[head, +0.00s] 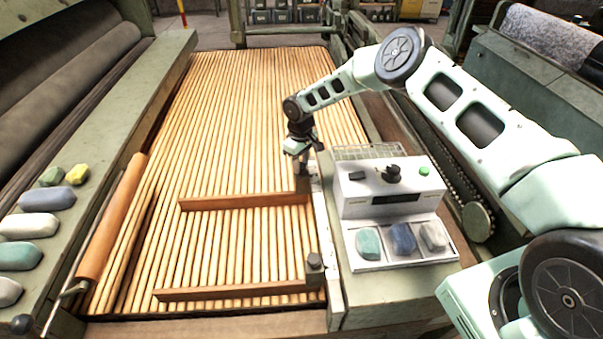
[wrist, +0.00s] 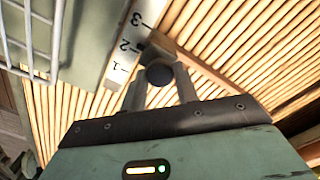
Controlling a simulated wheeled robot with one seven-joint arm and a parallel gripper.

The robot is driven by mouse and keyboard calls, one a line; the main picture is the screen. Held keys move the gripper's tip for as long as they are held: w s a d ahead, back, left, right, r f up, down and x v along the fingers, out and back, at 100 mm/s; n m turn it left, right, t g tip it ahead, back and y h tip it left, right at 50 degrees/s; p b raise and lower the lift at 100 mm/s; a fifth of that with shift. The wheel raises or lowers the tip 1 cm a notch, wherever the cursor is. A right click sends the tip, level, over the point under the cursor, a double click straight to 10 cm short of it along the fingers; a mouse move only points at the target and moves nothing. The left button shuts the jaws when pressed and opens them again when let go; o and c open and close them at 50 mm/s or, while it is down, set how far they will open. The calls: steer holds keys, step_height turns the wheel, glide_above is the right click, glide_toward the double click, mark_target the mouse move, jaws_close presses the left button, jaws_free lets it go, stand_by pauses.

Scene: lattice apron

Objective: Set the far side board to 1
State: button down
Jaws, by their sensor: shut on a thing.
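The far side board (head: 245,201) is a brown wooden strip lying across the slatted bed, with its right end at the pale scale rail (head: 325,235). My gripper (head: 301,170) is at the board's right end. In the wrist view my gripper (wrist: 160,85) has a finger on each side of a dark round knob (wrist: 159,74) and is shut on it. The scale (wrist: 127,45) there shows 3, 2 and 1; the board's end lies close to the 2, but the exact reading is unclear.
A near side board (head: 230,291) has its own dark knob (head: 314,262) on the rail. A white control box (head: 385,195) with several stones stands right of the rail, by a wire basket (head: 368,152). More stones (head: 45,198) lie on the left ledge. The slats between the boards are clear.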

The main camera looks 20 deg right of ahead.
steer(key=shift+w+d+b, duration=0.2)
steer(key=shift+w+b, duration=0.75)
steer(key=shift+b, duration=0.15)
steer(key=shift+w+d+b, duration=0.25)
steer(key=shift+w+b, duration=0.65)
steer(key=shift+b, duration=0.15)
steer(key=shift+w+d+b, duration=0.2)
steer(key=shift+w+b, duration=0.75)
steer(key=shift+b, duration=0.15)
steer(key=shift+r, duration=0.1)
steer(key=c, duration=1.1)
jaws_free()
steer(key=shift+w, duration=0.1)
steer(key=shift+o, duration=0.2)
